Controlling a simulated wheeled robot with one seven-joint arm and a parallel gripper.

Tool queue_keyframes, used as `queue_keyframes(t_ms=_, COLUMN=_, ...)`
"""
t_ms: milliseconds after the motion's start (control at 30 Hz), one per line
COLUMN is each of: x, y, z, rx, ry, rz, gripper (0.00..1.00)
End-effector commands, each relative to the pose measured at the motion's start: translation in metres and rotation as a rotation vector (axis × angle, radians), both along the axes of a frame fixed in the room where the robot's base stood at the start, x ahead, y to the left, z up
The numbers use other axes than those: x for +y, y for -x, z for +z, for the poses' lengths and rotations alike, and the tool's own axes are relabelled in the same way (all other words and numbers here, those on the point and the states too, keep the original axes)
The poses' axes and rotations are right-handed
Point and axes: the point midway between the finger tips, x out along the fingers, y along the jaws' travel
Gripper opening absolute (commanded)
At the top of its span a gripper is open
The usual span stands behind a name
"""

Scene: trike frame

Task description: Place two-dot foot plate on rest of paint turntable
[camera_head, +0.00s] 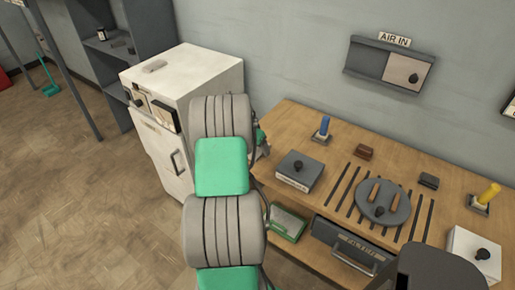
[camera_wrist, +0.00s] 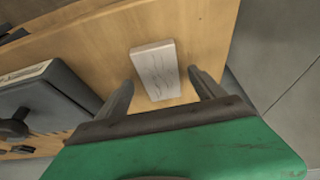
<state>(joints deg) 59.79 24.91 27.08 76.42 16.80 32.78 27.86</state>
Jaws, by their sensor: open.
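In the wrist view my gripper (camera_wrist: 161,80) is open. A pale, streaked rectangular block (camera_wrist: 154,66) lies on the wooden bench beyond and between the fingertips; no grip on it shows. No dots can be made out on it, so I cannot tell whether it is the two-dot foot plate. In the head view the arm hides this block and most of my gripper. The paint turntable (camera_head: 383,210) appears to be the dark round disc on the bench at right, with two brown bars (camera_head: 374,191) and a black knob on top.
A dark box with a knob (camera_head: 299,171) stands close by on the bench; it also shows in the wrist view (camera_wrist: 45,100). Blue (camera_head: 324,126) and yellow (camera_head: 489,193) upright pieces, dark strips and a white knobbed box (camera_head: 473,254) share the bench (camera_head: 290,122). A white cabinet (camera_head: 195,75) stands left.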

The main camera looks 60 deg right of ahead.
Motion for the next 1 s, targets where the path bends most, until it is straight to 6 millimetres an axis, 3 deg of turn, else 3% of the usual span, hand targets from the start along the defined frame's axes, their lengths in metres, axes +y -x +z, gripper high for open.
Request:
queue_keyframes(t_ms=267, x=-0.0032, y=-0.0004, z=-0.0062, rx=-0.002, ry=0.002, rz=0.002, gripper=0.78)
queue_keyframes(t_ms=1000, x=-0.0028, y=-0.0004, z=-0.0059, rx=-0.001, ry=0.001, rz=0.003, gripper=0.18)
